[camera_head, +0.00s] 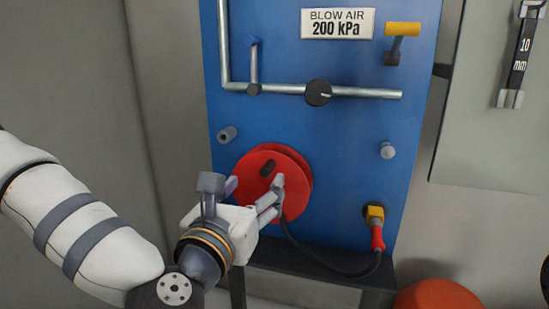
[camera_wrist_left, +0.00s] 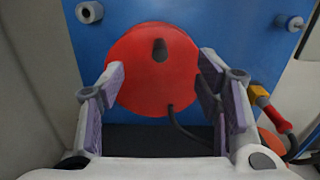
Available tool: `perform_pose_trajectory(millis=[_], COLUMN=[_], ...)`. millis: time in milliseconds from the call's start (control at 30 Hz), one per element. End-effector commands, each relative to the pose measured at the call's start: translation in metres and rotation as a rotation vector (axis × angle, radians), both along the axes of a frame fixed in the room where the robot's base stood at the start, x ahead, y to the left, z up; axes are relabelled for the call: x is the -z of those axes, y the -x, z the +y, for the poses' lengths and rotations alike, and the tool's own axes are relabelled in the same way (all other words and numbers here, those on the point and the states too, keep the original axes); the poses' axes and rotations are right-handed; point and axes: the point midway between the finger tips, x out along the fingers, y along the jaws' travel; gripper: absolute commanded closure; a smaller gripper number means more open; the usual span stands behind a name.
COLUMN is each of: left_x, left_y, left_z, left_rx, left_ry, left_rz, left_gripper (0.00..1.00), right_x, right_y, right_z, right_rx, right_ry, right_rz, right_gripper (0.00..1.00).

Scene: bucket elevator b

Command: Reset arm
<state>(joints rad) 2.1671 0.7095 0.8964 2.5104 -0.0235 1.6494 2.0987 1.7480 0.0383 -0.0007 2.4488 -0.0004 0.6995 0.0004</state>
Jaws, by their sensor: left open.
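My left gripper (camera_head: 256,190) is in front of the red round reel (camera_head: 262,184) on the blue panel (camera_head: 330,135). In the left wrist view the fingers of my left gripper (camera_wrist_left: 161,80) are spread wide, with nothing between the pads. The red reel (camera_wrist_left: 150,82) shows beyond and between them, with a dark slot near its top. I cannot tell whether a fingertip touches the reel. My right gripper is in neither view.
A dark hose (camera_head: 325,268) runs from the reel to a red and yellow connector (camera_head: 376,228). Grey pegs (camera_head: 388,151) stick out of the panel. Above are a pipe with a black knob (camera_head: 318,93) and a yellow handle (camera_head: 402,29). A red rounded object (camera_head: 438,296) is lower right.

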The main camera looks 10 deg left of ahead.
Motion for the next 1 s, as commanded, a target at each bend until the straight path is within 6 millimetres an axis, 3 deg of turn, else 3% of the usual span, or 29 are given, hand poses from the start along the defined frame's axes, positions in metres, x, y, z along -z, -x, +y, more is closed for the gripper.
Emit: perform_pose_trajectory(millis=[67, 133, 267, 300, 400, 533, 600, 733, 833, 1000], left_x=[0.017, 0.056, 0.170, 0.205, 0.283, 0.358, 0.380, 0.396, 0.398, 0.398], left_y=[0.002, 0.008, 0.051, 0.072, 0.134, 0.228, 0.273, 0.329, 0.347, 0.350], left_z=[-0.007, -0.021, -0.048, -0.051, -0.045, -0.010, 0.016, 0.058, 0.074, 0.076], left_rx=[0.029, 0.106, 0.407, 0.528, 0.879, 1.434, 1.732, 2.154, 2.307, 2.337], left_ry=[-0.073, -0.258, -0.803, -0.972, -1.370, -1.791, -1.935, -2.044, -2.056, -2.056], left_rz=[0.037, 0.117, 0.308, 0.349, 0.405, 0.350, 0.261, 0.068, -0.023, -0.046], left_gripper=[0.42, 0.42, 0.42, 0.42, 0.42, 0.42, 0.42, 0.42, 0.42, 0.42], right_x=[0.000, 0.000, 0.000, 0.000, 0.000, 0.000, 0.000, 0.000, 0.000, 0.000], right_y=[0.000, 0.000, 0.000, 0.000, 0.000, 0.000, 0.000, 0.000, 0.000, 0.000], right_z=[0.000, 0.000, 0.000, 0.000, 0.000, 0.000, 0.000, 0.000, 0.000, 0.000], right_rx=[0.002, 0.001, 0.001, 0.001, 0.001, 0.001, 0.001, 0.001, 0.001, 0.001], right_ry=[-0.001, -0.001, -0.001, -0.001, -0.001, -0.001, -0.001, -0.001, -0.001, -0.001], right_rz=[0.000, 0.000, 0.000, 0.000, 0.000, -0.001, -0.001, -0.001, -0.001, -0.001], right_gripper=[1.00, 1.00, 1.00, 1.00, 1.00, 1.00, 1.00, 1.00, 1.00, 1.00])
